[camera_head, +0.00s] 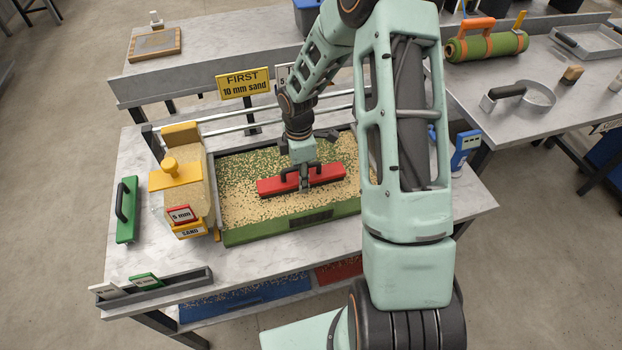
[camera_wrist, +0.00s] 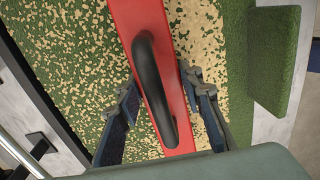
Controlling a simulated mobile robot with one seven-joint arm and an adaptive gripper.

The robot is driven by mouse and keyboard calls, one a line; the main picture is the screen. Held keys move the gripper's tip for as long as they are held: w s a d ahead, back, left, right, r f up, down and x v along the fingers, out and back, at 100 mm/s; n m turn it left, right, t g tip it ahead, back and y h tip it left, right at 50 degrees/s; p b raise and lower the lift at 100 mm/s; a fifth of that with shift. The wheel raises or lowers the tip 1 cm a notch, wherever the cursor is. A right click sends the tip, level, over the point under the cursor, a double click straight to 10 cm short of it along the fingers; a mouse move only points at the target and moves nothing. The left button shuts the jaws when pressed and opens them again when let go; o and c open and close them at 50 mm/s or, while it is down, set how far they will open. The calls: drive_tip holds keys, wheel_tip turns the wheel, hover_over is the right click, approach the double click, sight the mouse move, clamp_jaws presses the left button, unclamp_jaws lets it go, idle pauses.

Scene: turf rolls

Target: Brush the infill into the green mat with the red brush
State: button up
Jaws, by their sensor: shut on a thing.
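The red brush (camera_head: 272,187) lies across the green mat (camera_head: 290,232), with its black handle on top. My gripper (camera_head: 304,180) is above the brush and shut on its handle. In the wrist view the two fingers (camera_wrist: 160,84) stand on either side of the black handle, over the red body (camera_wrist: 131,14). The tan infill (camera_head: 242,207) is spread over much of the mat, with green showing through in patches, mostly toward the back left. The brush appears to rest on or just above the infill; I cannot tell which. My arm hides the mat's right end.
A yellow-topped sand hopper (camera_head: 181,197) marked 5 mm stands left of the mat. A green brush (camera_head: 127,210) lies further left. A sign (camera_head: 243,83) reading "FIRST 10 mm sand" and a rail stand behind. A blue meter (camera_head: 466,147) stands at the right.

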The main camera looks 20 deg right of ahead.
drive_tip(key=shift+w+a+b, duration=0.25)
drive_tip(key=shift+w+a, duration=0.45)
drive_tip(key=shift+a, duration=0.8)
drive_tip(key=shift+w+a+b, duration=0.3)
drive_tip(key=shift+w+a, duration=0.4)
drive_tip(key=shift+a, duration=0.8)
drive_tip(key=shift+w+a+b, duration=0.25)
drive_tip(key=shift+w+a, duration=0.45)
drive_tip(key=shift+a, duration=0.8)
drive_tip(key=shift+d, duration=0.15)
drive_tip(key=shift+d, duration=1.5)
drive_tip(key=shift+a, duration=0.15)
drive_tip(key=shift+a, duration=1.5)
drive_tip(key=shift+d+p, duration=1.2)
drive_tip(key=shift+d, duration=6.8)
